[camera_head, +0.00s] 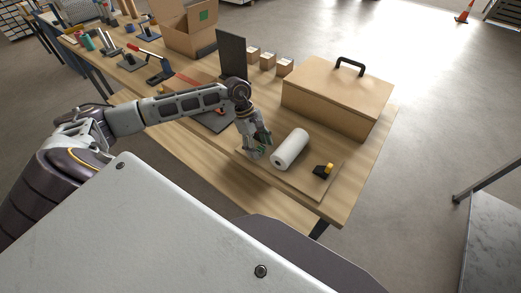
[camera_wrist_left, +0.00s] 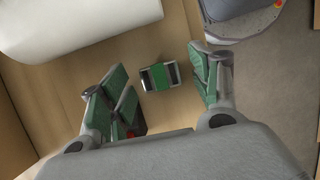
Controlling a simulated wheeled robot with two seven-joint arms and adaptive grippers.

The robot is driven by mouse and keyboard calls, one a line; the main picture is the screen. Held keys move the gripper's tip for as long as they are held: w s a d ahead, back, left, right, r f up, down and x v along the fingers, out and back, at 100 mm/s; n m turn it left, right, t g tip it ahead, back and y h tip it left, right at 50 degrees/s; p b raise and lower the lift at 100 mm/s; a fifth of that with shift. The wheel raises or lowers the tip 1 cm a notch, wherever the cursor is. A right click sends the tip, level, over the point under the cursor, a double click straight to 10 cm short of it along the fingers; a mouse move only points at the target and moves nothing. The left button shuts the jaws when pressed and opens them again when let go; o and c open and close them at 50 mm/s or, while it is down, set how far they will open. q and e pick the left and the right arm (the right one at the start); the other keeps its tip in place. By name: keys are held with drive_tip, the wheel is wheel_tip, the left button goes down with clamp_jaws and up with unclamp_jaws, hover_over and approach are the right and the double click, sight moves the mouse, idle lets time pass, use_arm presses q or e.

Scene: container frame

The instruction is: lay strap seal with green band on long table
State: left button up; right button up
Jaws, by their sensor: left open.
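The strap seal with green band (camera_wrist_left: 160,76) is a small metal piece with a green middle, lying on a tan wooden surface in the left wrist view. My left gripper (camera_wrist_left: 160,66) is open, with one green-padded finger on each side of the seal and a visible gap to both. In the head view my left gripper (camera_head: 257,150) reaches down over the near edge of the long table (camera_head: 190,153), left of a white roll. The seal cannot be made out there. My right gripper is not in view.
The white roll (camera_head: 291,149) lies close to my left gripper, and a small black and yellow item (camera_head: 323,171) stands right of it. A large box with a black handle (camera_head: 338,95) stands behind. Small boxes, a dark upright panel (camera_head: 232,55) and tools fill the table further left.

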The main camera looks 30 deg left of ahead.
sight(259, 148)
use_arm(q)
drive_tip(key=shift+f, duration=0.1)
idle(0.3)
drive_tip(key=c, duration=1.2)
wheel_tip(259, 148, up, 10)
drive_tip(key=b, duration=0.1)
idle(0.4)
